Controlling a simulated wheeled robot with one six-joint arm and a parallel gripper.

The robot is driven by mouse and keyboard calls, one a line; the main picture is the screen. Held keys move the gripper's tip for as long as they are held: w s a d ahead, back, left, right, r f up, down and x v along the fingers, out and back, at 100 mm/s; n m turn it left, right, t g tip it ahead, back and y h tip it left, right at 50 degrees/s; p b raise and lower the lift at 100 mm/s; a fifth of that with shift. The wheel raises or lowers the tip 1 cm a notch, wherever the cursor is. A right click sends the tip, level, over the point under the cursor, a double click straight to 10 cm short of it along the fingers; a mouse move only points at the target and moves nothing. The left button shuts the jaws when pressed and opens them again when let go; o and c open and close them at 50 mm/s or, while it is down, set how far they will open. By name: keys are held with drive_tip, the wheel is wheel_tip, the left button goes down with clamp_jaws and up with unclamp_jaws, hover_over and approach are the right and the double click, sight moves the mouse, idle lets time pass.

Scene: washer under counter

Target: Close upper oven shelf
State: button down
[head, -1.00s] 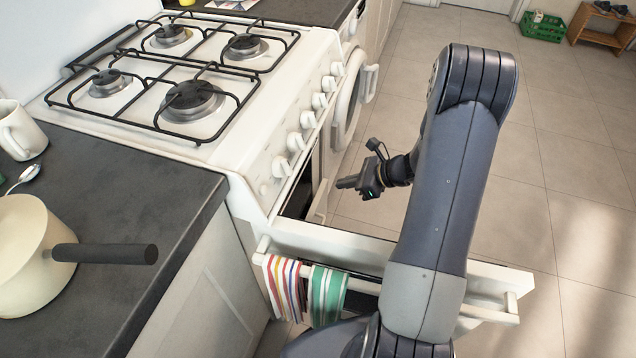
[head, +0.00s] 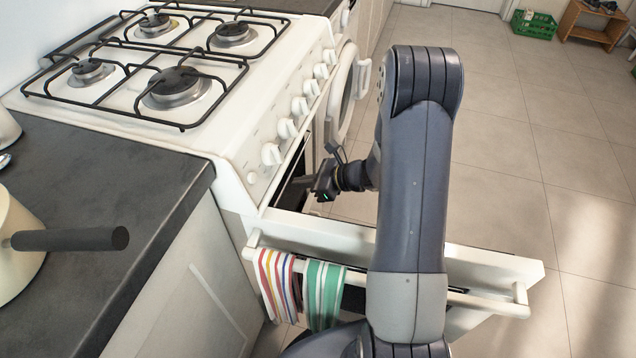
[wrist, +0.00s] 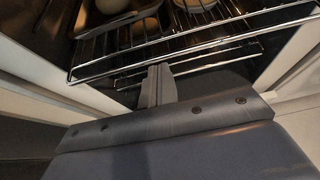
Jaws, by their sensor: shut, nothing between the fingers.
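The white oven (head: 232,165) stands under the gas hob, its door (head: 360,240) hanging open toward me. In the wrist view a wire oven shelf (wrist: 210,42) spans the cavity, its front rail slanting across the picture. It appears to be the upper shelf and seems to stick out somewhat. My gripper (head: 303,181) is shut and empty at the oven opening. In the wrist view its fingertips (wrist: 158,68) point inward at the shelf's front rail; I cannot tell whether they touch it. The shelf is hidden in the head view.
Striped towels (head: 279,283) and (head: 323,295) hang on the door handle. More wire bars (wrist: 190,68) show below the front rail, and a round dish (wrist: 112,5) sits inside. A washer with its round door open (head: 343,95) stands beyond the oven.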

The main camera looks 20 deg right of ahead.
drive_tip(key=shift+w+a+f, duration=0.1)
drive_tip(key=shift+w+a, duration=0.15)
drive_tip(key=shift+a, duration=0.25)
drive_tip(key=w+a, duration=0.1)
drive_tip(key=a+b, duration=0.1)
drive_tip(key=w+a, duration=0.1)
drive_tip(key=a, duration=0.1)
drive_tip(key=shift+w, duration=0.35)
drive_tip(key=shift+w+a, duration=0.2)
drive_tip(key=shift+a, duration=0.05)
drive_tip(key=p, duration=0.2)
approach(276, 178)
drive_tip(key=v, duration=0.5)
drive_tip(key=shift+s+d+f, duration=0.15)
drive_tip(key=shift+d+f, duration=0.1)
